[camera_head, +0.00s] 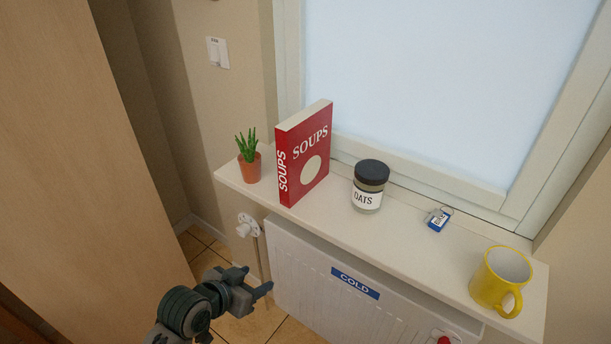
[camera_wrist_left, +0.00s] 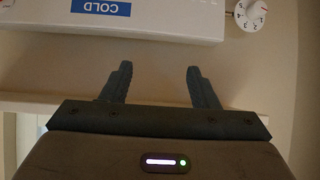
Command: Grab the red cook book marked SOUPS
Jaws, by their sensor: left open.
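The red cook book (camera_head: 304,155) marked SOUPS stands upright on the white window sill (camera_head: 404,240), with its spine to the left and its cover facing the room. My left gripper (camera_head: 262,284) is open and empty in the head view, below the sill and in front of the radiator's left end, well apart from the book. In the left wrist view the two fingers (camera_wrist_left: 160,82) are spread with nothing between them, and the book is not in that view. My right gripper is not in view.
A potted plant (camera_head: 250,165) stands close left of the book and an oats jar (camera_head: 369,187) to its right. A blue key tag (camera_head: 437,220) and a yellow mug (camera_head: 500,280) are farther right. The radiator (camera_head: 330,290) and its valve (camera_head: 246,228) are below the sill.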

